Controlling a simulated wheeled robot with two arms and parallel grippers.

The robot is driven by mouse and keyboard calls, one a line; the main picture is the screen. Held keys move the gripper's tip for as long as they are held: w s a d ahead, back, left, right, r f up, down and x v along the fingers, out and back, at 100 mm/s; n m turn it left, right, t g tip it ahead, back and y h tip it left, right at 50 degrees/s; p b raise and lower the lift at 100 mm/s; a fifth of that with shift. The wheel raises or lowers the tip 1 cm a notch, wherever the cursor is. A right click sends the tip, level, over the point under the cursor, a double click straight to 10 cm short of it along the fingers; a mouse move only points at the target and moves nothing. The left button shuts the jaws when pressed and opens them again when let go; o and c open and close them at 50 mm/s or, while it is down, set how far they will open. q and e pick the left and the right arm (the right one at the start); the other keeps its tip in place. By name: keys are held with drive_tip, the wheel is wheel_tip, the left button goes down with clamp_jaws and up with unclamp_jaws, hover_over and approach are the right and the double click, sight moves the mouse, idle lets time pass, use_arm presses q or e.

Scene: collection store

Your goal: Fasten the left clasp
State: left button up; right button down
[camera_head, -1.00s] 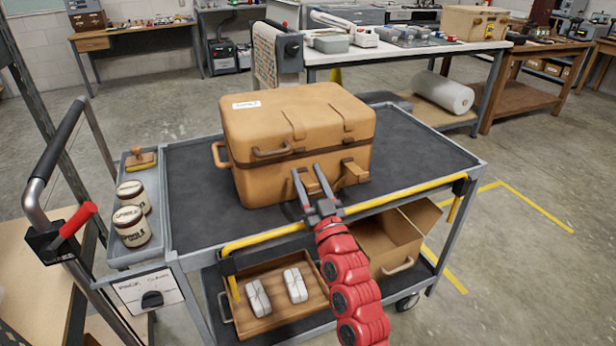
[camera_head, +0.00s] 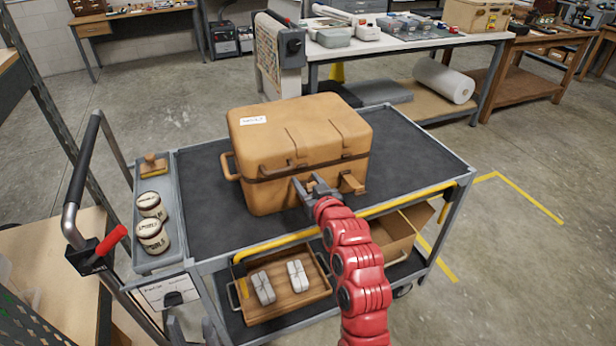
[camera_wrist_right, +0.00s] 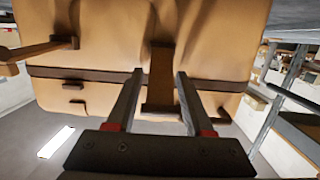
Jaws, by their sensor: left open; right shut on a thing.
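The tan case (camera_head: 300,125) stands shut on the top of the cart, with a brown band round its seam. My right gripper (camera_head: 316,186) is at the case's front, over the left clasp, and hides most of it in the head view. In the right wrist view the left clasp (camera_wrist_right: 161,85) shows as a brown strip between the fingers (camera_wrist_right: 160,73), which are shut on it. The right clasp (camera_head: 352,184) juts out from the front; it also juts out in the wrist view (camera_wrist_right: 45,48).
The cart top (camera_head: 410,150) is clear beside the case. A yellow rail (camera_head: 410,197) runs along the front edge. Below are a wooden tray (camera_head: 300,304) and an open box (camera_head: 392,236).

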drive_tip(key=shift+w+r+g, duration=0.1)
drive_tip(key=shift+g, duration=0.2)
drive_tip(key=c, duration=0.6)
unclamp_jaws()
drive_tip(key=p+v, duration=1.2)
drive_tip(key=v, duration=0.5)
drive_tip(key=shift+s, duration=0.2)
